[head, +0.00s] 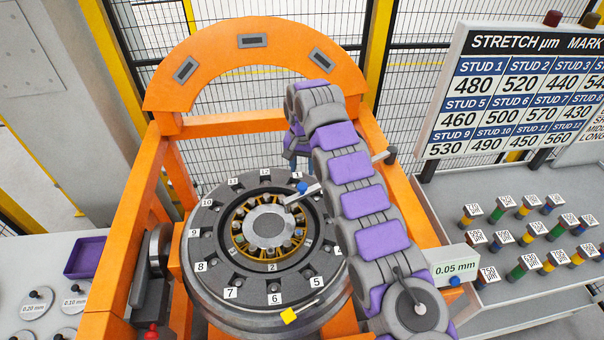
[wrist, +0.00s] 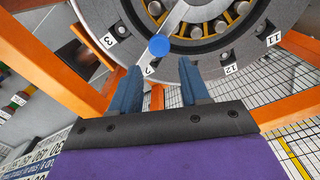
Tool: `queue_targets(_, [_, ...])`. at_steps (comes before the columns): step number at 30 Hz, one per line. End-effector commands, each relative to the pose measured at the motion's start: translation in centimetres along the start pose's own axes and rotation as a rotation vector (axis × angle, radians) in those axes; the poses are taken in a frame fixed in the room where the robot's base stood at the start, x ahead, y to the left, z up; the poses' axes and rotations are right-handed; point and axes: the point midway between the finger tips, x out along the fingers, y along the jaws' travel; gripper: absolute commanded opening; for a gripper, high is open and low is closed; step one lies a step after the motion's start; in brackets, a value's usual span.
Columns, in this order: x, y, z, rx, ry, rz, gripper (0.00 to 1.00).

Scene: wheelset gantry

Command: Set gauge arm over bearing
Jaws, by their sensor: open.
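The round bearing (head: 268,226) has a brass cage with rollers, inside a dark numbered ring (head: 215,250). The gauge arm (head: 313,190) is a thin pale bar with a blue knob (head: 302,187). Its inner end reaches over the upper right rollers; its outer part is hidden behind my arm. In the wrist view the knob (wrist: 159,45) lies just beyond my gripper (wrist: 160,69), roughly centred between the two blue fingertips. The fingers are open and apart, with nothing between them. In the head view my gripper is mostly hidden behind my arm.
An orange gantry frame (head: 150,190) with an arch surrounds the ring. A grey bench (head: 500,285) with several coloured studs stands right, under a stretch chart (head: 520,90). A purple tray (head: 85,257) is left.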

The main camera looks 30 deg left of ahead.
Motion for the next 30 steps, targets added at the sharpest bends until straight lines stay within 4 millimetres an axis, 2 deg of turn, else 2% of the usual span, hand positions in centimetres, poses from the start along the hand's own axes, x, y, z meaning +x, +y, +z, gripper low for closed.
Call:
queue_targets(18, [-8.1, 0.0, -0.1, 0.001, 0.000, 0.000, 0.46])
queue_targets(24, [-9.5, 0.1, -0.2, 0.002, -0.001, 0.000, 0.46])
queue_targets(30, [-9.9, 0.1, -0.2, 0.002, -0.001, 0.001, 0.46])
